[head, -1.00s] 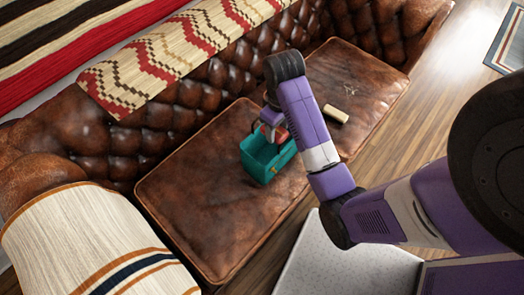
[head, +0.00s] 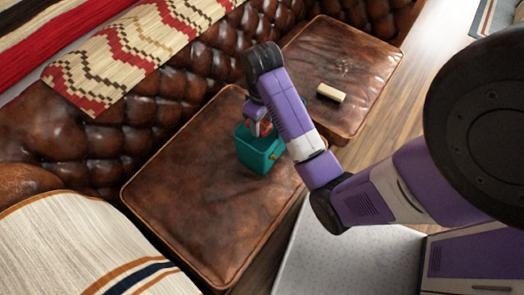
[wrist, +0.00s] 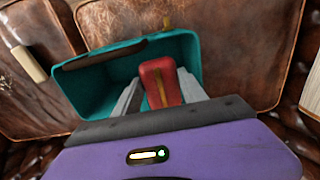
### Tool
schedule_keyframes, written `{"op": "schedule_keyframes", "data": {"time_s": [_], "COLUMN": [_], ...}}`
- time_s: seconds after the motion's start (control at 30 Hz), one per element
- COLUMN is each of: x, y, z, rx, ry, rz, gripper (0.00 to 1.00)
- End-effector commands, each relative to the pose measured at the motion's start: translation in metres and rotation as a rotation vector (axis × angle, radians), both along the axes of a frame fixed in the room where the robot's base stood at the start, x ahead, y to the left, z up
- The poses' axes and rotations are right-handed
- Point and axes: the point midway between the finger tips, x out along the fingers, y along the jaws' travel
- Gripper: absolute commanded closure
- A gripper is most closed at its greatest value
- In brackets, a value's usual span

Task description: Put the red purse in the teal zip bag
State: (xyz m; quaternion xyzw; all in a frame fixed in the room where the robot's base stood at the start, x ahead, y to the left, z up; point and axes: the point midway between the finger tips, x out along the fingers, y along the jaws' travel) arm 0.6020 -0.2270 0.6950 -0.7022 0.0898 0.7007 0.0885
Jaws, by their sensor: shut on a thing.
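The teal zip bag (head: 262,158) stands open on the brown leather seat in the head view. Its open mouth and dark rim strip also show in the wrist view (wrist: 97,92). My gripper (wrist: 160,86) is shut on the red purse (wrist: 158,72), a small red thing with a yellowish strip, held between the two grey fingers. The purse and fingertips are at the bag's opening, overlapping its inside in the wrist view; how deep they are is unclear. In the head view my arm hides most of the purse, and a bit of red shows at the bag's top.
A beige cylinder (head: 331,93) lies on the right seat cushion. The tufted sofa back (head: 120,135) rises behind the bag, with a patterned throw (head: 140,50) over it. The left cushion (head: 205,200) is clear in front of the bag.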

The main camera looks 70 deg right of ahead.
Motion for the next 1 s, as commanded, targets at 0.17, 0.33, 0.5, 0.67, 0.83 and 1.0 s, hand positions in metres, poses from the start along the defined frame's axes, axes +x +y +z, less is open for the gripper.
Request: {"op": "schedule_keyframes", "data": {"time_s": [0.17,0.33,0.5,0.67,0.83,1.0], "x": [-0.002,-0.002,-0.002,-0.001,-0.001,-0.002], "y": [0.001,0.001,0.0,0.0,0.0,0.0], "z": [-0.049,-0.09,-0.127,-0.145,-0.154,-0.178], "rx": [0.005,0.004,0.003,0.002,0.002,0.003], "ry": [0.006,0.005,0.004,0.003,0.003,0.004], "rz": [-0.001,-0.002,-0.002,0.0,-0.001,-0.002], "gripper": [1.0,1.0,1.0,1.0,1.0,1.0]}}
